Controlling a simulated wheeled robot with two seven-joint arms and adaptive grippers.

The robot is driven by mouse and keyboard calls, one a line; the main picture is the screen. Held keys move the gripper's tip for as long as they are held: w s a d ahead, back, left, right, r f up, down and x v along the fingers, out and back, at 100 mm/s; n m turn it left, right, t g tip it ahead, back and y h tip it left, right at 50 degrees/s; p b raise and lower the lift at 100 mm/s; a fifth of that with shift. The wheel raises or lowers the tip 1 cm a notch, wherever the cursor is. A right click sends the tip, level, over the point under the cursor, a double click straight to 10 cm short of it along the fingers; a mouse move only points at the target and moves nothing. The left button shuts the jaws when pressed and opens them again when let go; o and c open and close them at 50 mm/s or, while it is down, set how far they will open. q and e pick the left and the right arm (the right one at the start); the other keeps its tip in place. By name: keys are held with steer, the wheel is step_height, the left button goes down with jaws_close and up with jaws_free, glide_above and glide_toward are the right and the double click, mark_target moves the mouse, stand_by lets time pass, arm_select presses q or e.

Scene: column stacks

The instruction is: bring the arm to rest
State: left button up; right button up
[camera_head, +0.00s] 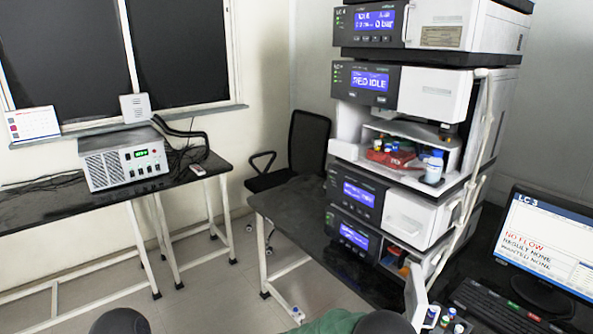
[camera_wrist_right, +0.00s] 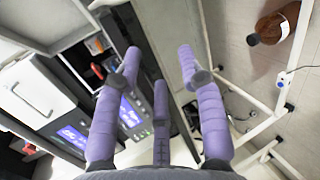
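My right gripper (camera_wrist_right: 160,72) shows in the right wrist view with its purple fingers spread apart. Nothing is between them, so it is open and empty. In that view the instrument stack (camera_wrist_right: 40,95) lies beyond the fingers on the left, with open floor on the right. In the head view neither gripper can be made out. Dark rounded parts of mine show at the bottom edge. My left gripper is not in view.
The column stack (camera_head: 372,78) stands on a dark bench (camera_head: 290,212) at the right, beside a monitor (camera_head: 548,240). A power unit (camera_head: 125,158) sits on the left table (camera_head: 75,203). A chair (camera_head: 305,145) stands behind. A brown bottle (camera_wrist_right: 278,22) shows at upper right in the wrist view.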

steer(key=s+f+g+y+p, duration=0.2)
steer(key=s+f+g+y, duration=0.55)
steer(key=s+f, duration=0.9)
steer(key=s+a+m+y+p, duration=0.4)
steer(key=s+m+y, duration=0.3)
steer(key=s+m, duration=0.4)
steer(key=s+a+r+t, duration=0.1)
steer(key=s, duration=0.2)
steer(key=shift+y, duration=0.35)
